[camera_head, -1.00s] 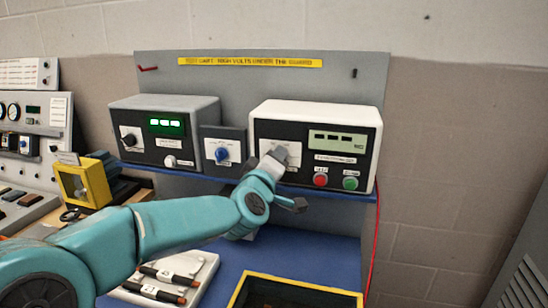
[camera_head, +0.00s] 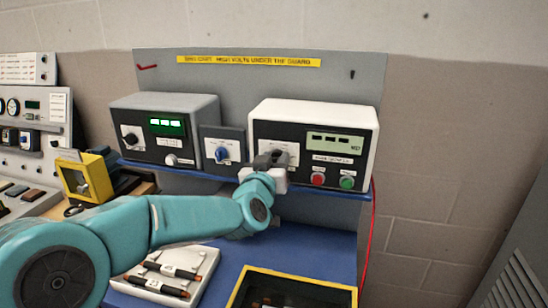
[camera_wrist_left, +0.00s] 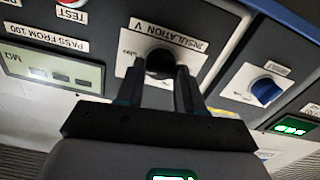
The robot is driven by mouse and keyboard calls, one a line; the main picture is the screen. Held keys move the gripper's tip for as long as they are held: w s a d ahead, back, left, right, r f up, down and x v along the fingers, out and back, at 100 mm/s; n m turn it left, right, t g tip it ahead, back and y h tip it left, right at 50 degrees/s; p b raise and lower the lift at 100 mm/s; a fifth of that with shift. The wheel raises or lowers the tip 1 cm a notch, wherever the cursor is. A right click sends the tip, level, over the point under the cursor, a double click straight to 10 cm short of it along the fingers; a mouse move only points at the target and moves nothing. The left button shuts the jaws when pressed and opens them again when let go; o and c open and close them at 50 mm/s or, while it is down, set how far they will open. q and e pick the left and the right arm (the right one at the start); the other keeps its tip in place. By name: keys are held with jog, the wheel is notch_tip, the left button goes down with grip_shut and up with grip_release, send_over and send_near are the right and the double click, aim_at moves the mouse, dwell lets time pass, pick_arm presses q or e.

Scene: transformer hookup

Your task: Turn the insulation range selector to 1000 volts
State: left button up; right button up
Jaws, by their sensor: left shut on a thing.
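The insulation range selector (camera_wrist_left: 160,60) is a dark round knob on a white plate marked INSULATION V, seen in the left wrist view. It sits on the left of the front of a white-topped tester (camera_head: 318,113). My left gripper (camera_head: 270,158) is at this plate, and its dark fingers lie on either side of the knob in the left wrist view (camera_wrist_left: 160,82), shut on it. The fingers hide part of the knob and its scale, so I cannot read its setting. My right gripper is not in view.
A blue knob (camera_head: 222,153) on its own panel and a grey unit (camera_head: 170,106) with a green display stand to the left. Red (camera_head: 318,179) and green (camera_head: 347,183) buttons are to the right. A yellow-rimmed tray (camera_head: 300,281) and a white probe tray (camera_head: 207,266) lie below.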

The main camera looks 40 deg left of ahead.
pick_arm(q)
jog(key=shift+f+m, duration=0.1)
jog(key=shift+m, duration=0.5)
jog(key=o, duration=1)
jog(key=shift+o, duration=0.2)
jog(key=shift+d, duration=0.1)
jog(key=shift+s+d, duration=0.1)
jog(key=shift+s, duration=0.15)
jog(key=v, duration=1.5)
jog(key=shift+s+d, duration=0.15)
jog(key=shift+s, duration=0.15)
